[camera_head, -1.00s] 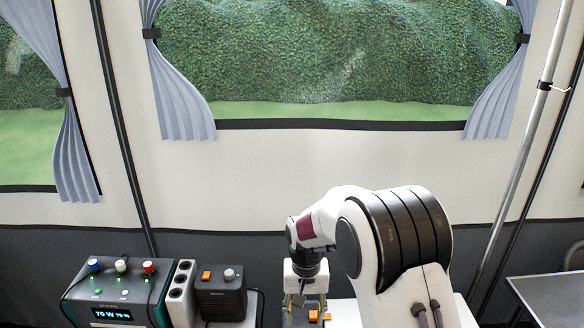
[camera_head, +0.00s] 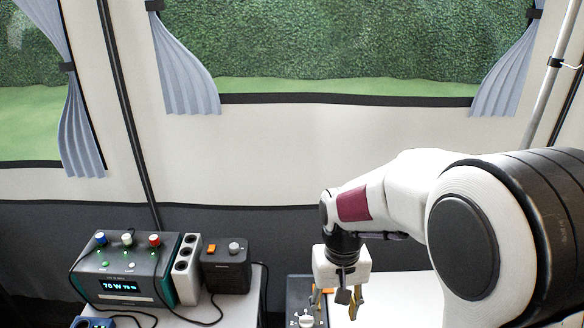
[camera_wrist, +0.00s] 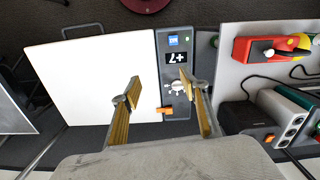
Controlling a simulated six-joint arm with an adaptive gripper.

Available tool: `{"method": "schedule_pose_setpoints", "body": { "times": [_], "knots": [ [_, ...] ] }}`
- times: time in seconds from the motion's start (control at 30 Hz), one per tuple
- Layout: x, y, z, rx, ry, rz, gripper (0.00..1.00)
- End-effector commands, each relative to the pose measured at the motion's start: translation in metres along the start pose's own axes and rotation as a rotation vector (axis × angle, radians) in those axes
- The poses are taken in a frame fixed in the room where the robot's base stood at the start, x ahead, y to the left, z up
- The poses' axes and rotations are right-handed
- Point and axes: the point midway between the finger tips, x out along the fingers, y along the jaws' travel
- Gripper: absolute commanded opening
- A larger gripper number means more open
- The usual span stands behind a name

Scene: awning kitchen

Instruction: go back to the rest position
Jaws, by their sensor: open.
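My gripper (camera_head: 340,298) hangs pointing down from my white and black arm at the right of the head view. Its two yellowish fingers are spread and nothing is between them. In the wrist view my gripper (camera_wrist: 158,92) is open above a dark control panel (camera_wrist: 172,60). The panel carries a small display, a pale knob (camera_wrist: 176,87) and an orange switch (camera_wrist: 166,111). The fingers appear apart from the panel, though the exact height is hard to tell. In the head view the panel (camera_head: 296,290) is partly hidden by the gripper.
A white board (camera_wrist: 90,80) lies beside the panel. A power unit (camera_head: 120,278) with colored knobs, a socket block (camera_head: 187,262) and a black box (camera_head: 226,268) with an orange switch stand left in the head view.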

Motion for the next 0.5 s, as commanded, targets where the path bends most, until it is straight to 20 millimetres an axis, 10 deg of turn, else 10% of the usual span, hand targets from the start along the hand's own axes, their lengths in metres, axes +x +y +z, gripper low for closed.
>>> {"method": "schedule_pose_setpoints", "body": {
  "times": [0.5],
  "knots": [
    [-0.057, 0.022, 0.065, 0.003, 0.097, -0.005, 0.44]
  ]
}}
